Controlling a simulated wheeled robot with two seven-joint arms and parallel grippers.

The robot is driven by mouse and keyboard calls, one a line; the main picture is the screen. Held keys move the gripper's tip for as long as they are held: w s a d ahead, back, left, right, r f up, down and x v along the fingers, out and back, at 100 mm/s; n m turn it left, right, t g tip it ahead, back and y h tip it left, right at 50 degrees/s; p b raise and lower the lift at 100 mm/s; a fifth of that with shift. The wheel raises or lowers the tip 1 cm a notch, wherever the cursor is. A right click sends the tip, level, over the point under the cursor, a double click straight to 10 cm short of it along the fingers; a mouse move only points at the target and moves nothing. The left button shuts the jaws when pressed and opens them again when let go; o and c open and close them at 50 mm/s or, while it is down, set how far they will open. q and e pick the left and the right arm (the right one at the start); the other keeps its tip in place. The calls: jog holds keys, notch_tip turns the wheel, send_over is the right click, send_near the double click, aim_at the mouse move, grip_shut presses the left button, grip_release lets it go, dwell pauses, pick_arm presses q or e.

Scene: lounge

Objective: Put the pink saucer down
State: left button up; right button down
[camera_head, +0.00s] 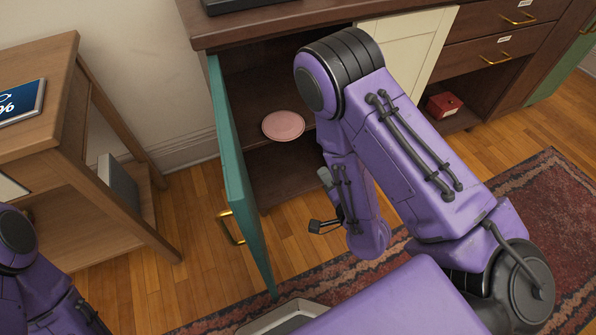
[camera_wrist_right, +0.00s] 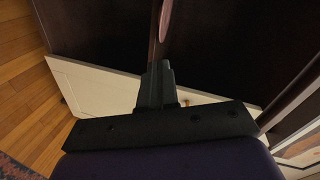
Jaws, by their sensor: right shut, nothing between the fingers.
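The pink saucer (camera_head: 283,125) lies flat on a shelf inside the open dark-brown cabinet (camera_head: 240,62). Its edge also shows as a pink sliver at the top of the right wrist view (camera_wrist_right: 166,18). My right gripper (camera_head: 324,177) is in front of the cabinet opening, to the right of and lower in the picture than the saucer, apart from it. In the right wrist view its dark fingers (camera_wrist_right: 156,80) are together and empty, pointing toward the shelf edge. Part of my left arm shows at the lower left; its gripper is out of the picture.
The green cabinet door (camera_head: 233,180) stands open left of the opening. A cream door panel (camera_head: 408,42) is to the right, behind my arm. A wooden side table (camera_head: 45,130) stands at the left. A red box (camera_head: 443,104) sits in a right compartment. A patterned rug (camera_head: 550,205) covers the floor.

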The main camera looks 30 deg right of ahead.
notch_tip(320, 180, down, 5)
jog(key=w+m+t+b, duration=0.2)
jog(key=m+b, duration=0.1)
jog(key=b, duration=0.4)
pick_arm(q)
notch_tip(320, 180, down, 14)
jog(key=b, duration=0.3)
jog(key=shift+s+r, duration=0.15)
jog(key=shift+r, duration=0.05)
pick_arm(e)
jog(key=w, duration=1.3)
jog(key=shift+w+d+r+t, duration=0.15)
jog(key=shift+w+r+t, duration=0.15)
jog(key=shift+w, duration=0.1)
pick_arm(q)
jog(key=shift+d, duration=0.1)
pick_arm(e)
jog(key=shift+d, duration=0.1)
